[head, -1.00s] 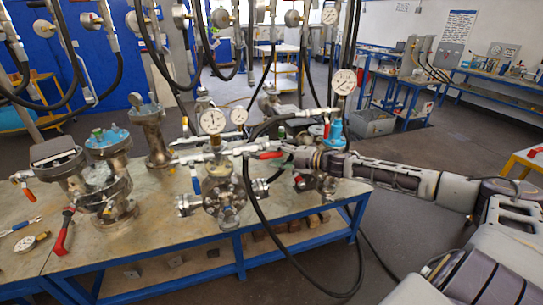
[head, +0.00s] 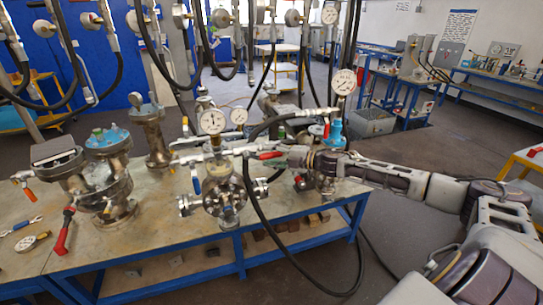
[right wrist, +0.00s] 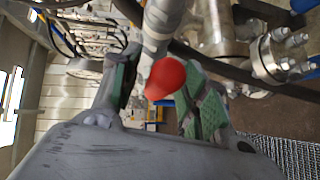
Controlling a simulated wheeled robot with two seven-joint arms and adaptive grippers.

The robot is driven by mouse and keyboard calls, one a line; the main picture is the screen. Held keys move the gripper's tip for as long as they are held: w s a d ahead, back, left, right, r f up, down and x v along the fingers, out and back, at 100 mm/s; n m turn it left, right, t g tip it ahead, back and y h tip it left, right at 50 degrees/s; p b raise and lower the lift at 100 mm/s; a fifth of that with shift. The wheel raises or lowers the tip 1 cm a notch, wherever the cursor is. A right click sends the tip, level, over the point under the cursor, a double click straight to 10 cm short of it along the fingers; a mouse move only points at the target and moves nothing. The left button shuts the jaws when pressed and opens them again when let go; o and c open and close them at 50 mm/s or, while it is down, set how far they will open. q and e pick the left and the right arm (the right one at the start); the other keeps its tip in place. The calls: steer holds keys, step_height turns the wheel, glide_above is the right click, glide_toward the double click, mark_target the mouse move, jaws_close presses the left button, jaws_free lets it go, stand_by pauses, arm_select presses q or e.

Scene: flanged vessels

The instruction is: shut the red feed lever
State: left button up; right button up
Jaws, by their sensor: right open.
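The red feed lever (head: 265,155) sticks out from the pipework right of the front gauge on the flanged vessel (head: 218,190). In the right wrist view its rounded red end (right wrist: 166,76) lies between my fingers. My right gripper (head: 285,155) comes in from the right at the lever's height. In the right wrist view the right gripper (right wrist: 158,92) is open, with one green-padded finger on each side of the red end. I cannot tell whether either finger touches it. My left gripper is not in view.
A black hose (head: 255,215) hangs close in front of my right gripper. Pressure gauges (head: 213,121) stand above the vessel. Another red-handled lever (head: 64,232) lies at the left of the table (head: 165,248). Hoses hang behind. The floor at front right is mostly clear.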

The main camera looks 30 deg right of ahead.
stand_by(0.3)
jaws_close()
steer(key=shift+f, duration=0.1)
stand_by(0.4)
